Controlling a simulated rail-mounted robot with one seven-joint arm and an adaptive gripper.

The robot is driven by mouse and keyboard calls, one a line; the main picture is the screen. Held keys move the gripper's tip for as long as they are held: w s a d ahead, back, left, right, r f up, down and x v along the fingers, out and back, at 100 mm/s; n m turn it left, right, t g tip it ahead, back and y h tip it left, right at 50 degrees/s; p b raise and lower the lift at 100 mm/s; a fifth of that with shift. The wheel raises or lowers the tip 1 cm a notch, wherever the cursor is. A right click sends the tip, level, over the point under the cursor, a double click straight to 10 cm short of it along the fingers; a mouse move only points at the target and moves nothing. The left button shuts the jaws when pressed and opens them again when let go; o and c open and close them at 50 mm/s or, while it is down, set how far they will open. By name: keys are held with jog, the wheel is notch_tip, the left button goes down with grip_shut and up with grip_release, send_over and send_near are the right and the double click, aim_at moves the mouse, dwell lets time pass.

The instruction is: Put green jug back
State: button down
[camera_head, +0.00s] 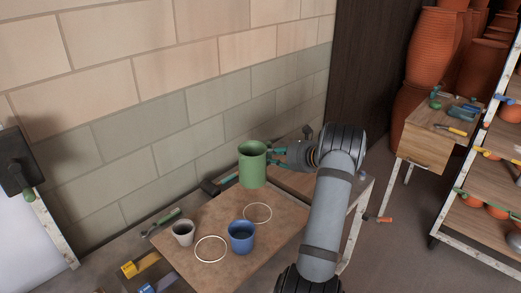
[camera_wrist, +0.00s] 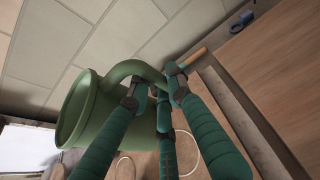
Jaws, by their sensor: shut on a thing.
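The green jug (camera_head: 252,165) is held upright above the brown board (camera_head: 190,258). My gripper (camera_head: 270,157) is at its right side and shut on its handle. In the wrist view the jug (camera_wrist: 88,112) lies to the left, and my gripper's green fingers (camera_wrist: 160,90) close on the handle (camera_wrist: 137,68). Two white rings are marked on the board. The right ring (camera_head: 257,213) is empty and lies below the jug. The left ring (camera_head: 210,249) is also empty.
A blue cup (camera_head: 241,237) stands on the board between the rings, and a grey cup (camera_head: 183,233) stands at its left. Tools with yellow (camera_head: 140,264) and green handles lie left of the board. A block wall (camera_head: 170,100) rises close behind.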

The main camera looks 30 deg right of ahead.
jog(key=shift+f, duration=0.5)
jog(key=shift+w+d+f, duration=0.15)
jog(key=shift+w+f, duration=0.05)
jog(key=shift+f, duration=0.1)
jog(key=shift+d+f+h, duration=0.2)
jog(key=shift+d+h, duration=0.1)
jog(key=shift+d, duration=0.05)
jog(key=shift+d+f+b, duration=0.15)
jog(key=shift+f+b, duration=1.05)
jog(key=shift+f, duration=0.75)
jog(key=shift+d+f+b, duration=0.15)
jog(key=shift+f+b, duration=1.05)
jog(key=shift+f, duration=0.75)
jog(key=shift+f+b, duration=0.55)
jog(key=shift+f, duration=0.05)
jog(key=c, duration=1.5)
grip_release()
jog(key=shift+f, duration=0.1)
jog(key=shift+s, duration=0.1)
